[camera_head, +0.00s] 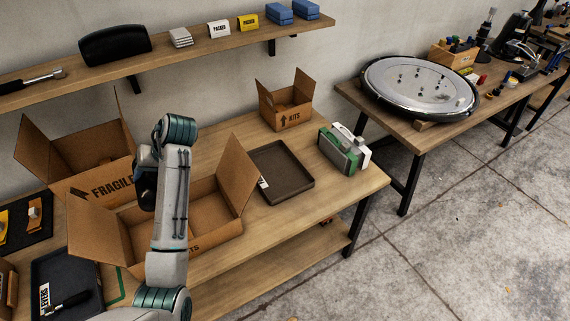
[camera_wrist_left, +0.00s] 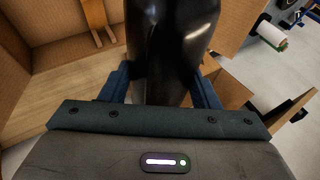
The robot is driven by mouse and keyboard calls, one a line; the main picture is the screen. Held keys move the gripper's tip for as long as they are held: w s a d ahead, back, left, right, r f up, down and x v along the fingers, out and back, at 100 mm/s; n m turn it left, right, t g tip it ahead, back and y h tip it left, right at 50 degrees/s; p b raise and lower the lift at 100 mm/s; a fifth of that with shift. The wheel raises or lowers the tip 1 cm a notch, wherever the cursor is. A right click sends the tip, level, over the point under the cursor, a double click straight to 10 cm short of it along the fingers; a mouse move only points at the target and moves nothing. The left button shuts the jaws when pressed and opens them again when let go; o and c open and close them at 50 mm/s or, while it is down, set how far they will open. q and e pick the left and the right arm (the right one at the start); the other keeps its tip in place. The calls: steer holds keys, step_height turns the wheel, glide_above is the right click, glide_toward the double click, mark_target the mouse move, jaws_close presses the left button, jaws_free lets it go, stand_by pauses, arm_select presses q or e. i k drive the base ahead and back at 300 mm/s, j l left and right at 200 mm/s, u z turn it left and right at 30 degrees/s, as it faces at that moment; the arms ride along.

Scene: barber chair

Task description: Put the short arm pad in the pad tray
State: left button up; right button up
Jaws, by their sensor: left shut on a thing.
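My left gripper (camera_wrist_left: 165,88) is shut on a glossy black pad (camera_wrist_left: 172,45), which stands up between its two fingers in the left wrist view. In the head view the left gripper (camera_head: 147,180) is mostly behind my forearm, above the open cardboard boxes, with a dark part of it or the pad showing. The pad's full length is hidden. A shallow dark tray (camera_head: 299,190), apparently the pad tray, lies empty on the bench to the right of the near box. Its label is mostly covered by a box flap. My right gripper is not in view.
The near open box (camera_head: 215,235) stands between my arm and the tray, its flap raised. A FRAGILE box (camera_head: 90,187) and a KITS box (camera_head: 287,113) stand behind. A black padded piece (camera_head: 115,44) lies on the shelf.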

mark_target(276, 172)
steer(key=i+l, duration=0.15)
steer(key=l, duration=0.2)
steer(key=i+l, duration=0.15)
steer(key=l, duration=0.2)
steer(key=i+l, duration=0.2)
steer(key=l, duration=0.2)
steer(key=i+l, duration=0.15)
steer(key=l, duration=0.2)
steer(key=i+l, duration=0.2)
steer(key=i, duration=0.15)
